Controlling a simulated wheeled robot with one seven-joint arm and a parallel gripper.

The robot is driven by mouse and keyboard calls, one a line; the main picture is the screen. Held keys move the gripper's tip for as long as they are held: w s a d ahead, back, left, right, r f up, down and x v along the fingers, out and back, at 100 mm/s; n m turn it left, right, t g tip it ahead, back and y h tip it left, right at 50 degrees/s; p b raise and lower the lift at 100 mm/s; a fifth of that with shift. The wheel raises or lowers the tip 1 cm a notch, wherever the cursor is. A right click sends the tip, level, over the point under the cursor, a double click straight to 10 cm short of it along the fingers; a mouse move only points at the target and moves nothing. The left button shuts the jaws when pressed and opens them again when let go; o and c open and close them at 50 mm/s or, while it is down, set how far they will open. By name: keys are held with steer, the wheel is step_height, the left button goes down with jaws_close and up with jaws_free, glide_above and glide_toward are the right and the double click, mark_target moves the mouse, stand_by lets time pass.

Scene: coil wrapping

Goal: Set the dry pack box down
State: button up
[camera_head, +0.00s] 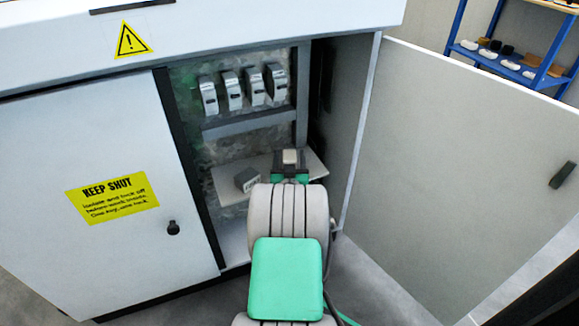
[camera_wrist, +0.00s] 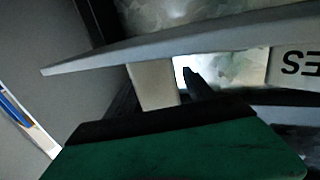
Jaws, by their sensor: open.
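A small beige box (camera_head: 290,157), which I take to be the dry pack box, is on or just above the pale shelf (camera_head: 312,164) inside the cabinet. In the wrist view it shows as a beige block (camera_wrist: 151,84) between my dark fingers. My gripper (camera_wrist: 160,82) is open around it, with a gap on the right finger's side. In the head view my gripper (camera_head: 290,170) is at the shelf, partly hidden behind my arm. The box's underside is hard to see, so full contact with the shelf is unclear.
A grey labelled box (camera_head: 246,180) sits to the left on the shelf; its lettering shows in the wrist view (camera_wrist: 297,65). Several grey modules (camera_head: 242,89) hang above. The closed left door (camera_head: 110,220) and open right door (camera_head: 455,180) flank the opening.

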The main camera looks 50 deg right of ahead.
steer(key=p+v, duration=0.1)
steer(key=v, duration=0.9)
steer(key=shift+s+a+p, duration=0.15)
steer(key=shift+p, duration=0.2)
steer(key=shift+r, duration=0.1)
